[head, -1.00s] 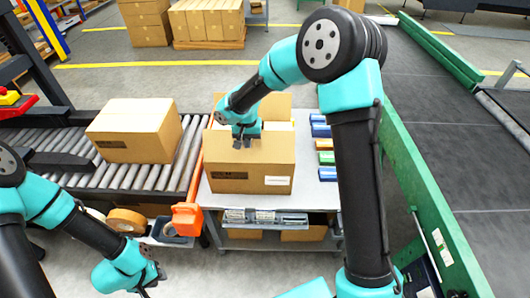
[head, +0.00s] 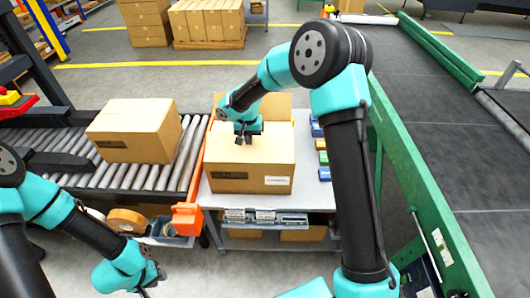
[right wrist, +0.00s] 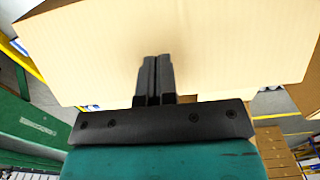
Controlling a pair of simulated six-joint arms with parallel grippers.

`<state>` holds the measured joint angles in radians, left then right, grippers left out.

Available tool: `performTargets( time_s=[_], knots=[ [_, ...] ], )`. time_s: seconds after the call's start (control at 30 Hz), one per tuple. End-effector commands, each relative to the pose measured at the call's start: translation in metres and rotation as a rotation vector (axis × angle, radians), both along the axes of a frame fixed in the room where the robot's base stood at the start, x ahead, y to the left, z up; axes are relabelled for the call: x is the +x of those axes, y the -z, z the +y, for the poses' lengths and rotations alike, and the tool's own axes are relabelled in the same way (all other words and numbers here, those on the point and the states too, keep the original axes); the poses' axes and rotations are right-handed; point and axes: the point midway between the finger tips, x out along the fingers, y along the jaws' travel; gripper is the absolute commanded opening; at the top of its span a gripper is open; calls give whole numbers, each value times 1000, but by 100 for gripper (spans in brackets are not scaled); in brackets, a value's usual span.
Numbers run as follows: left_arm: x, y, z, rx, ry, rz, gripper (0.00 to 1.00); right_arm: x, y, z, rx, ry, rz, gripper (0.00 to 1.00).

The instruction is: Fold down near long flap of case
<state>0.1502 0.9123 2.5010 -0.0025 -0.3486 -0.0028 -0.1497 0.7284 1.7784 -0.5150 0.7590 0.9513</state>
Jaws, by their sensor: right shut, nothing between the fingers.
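The case (head: 225,178) is a brown cardboard box on the grey table, with its printed front face and white label toward me. Its near long flap (head: 265,153) looks folded over, lying about flat across the top. The far flap (head: 281,104) stands up behind. My right gripper (head: 243,141) is shut and empty over the top of the case, fingertips at or just above the cardboard. In the right wrist view its closed fingers (right wrist: 155,75) lie against a wide cardboard panel (right wrist: 220,45); contact is unclear. My left gripper (head: 150,280) hangs low at left, away from the case.
A closed box (head: 135,128) sits on the roller conveyor (head: 185,165) to the left. A green rail (head: 420,190) runs along the right.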

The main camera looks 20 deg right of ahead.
Motion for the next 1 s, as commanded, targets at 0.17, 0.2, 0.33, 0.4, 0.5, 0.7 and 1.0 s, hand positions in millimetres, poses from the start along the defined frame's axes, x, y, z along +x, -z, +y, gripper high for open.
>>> performTargets(
  time_s=[0.17, 0.2, 0.33, 0.4, 0.5, 0.7, 1.0],
  knots=[
    [0, 0, 0, 0, 0, 0, 28, 9, 8, -4, 0, -1, 0, 0],
    [0, 0, 0, 0, 0, 0, 28, 9, 8, -4, 0, -1, 0, 0],
    [0, 0, 0, 0, 0, 0, 28, 9, 8, -4, 0, -1, 0, 0],
    [0, 0, 0, 0, 0, 0, 28, 9, 8, -4, 0, -1, 0, 0],
    [0, 0, 0, 0, 0, 0, 28, 10, 9, -4, 0, -1, 0, 0],
    [0, 0, 0, 0, 0, 0, 28, 17, 20, -8, 0, 0, 0, 0],
    [0, 0, 0, 0, 0, 0, 28, 22, 26, -9, 1, -1, -1, 0]
  ],
)
